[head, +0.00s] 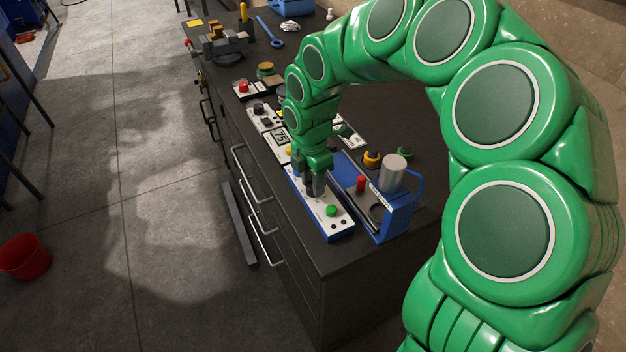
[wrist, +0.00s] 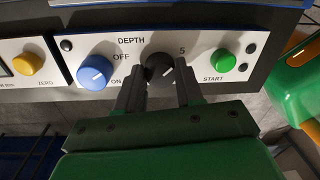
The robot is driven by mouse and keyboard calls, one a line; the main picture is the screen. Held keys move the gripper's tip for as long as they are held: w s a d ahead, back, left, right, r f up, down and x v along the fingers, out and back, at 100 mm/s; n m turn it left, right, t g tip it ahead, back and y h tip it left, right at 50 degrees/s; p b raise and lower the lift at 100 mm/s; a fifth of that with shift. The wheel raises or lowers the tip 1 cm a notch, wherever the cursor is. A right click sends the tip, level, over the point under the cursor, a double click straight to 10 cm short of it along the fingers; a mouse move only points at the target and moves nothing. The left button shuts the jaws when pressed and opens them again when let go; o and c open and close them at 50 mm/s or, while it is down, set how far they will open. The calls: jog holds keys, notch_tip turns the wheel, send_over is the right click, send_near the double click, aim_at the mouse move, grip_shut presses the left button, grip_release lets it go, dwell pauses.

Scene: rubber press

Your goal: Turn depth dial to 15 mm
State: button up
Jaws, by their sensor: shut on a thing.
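The depth dial (wrist: 160,68) is a black knob with a white pointer line, under the word DEPTH on a white control panel (wrist: 200,47). Its pointer leans to the lower right in the wrist view. A "5" shows at the dial's upper right; other scale marks are hidden by my fingers. My gripper (wrist: 159,88) is shut on the dial, one finger on each side. In the head view my gripper (head: 314,185) reaches down onto the panel (head: 318,210) and hides the dial.
A blue OFF/ON knob (wrist: 96,72) is left of the dial, and a green START button (wrist: 222,60) is right of it. A blue press frame (head: 400,212) with a grey cylinder (head: 393,173) stands beside the panel. A yellow ZERO knob (wrist: 28,63) is farther left.

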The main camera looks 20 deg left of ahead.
jog(key=m, duration=0.5)
jog(key=shift+d+m, duration=0.1)
jog(key=shift+m, duration=0.2)
jog(key=m, duration=1.1)
jog(key=shift+r+m+y, duration=0.1)
jog(key=shift+m+y, duration=0.3)
jog(key=m, duration=0.4)
jog(key=shift+s+m, duration=0.1)
jog(key=shift+m, duration=0.3)
jog(key=o, duration=1)
jog(key=shift+o, duration=0.2)
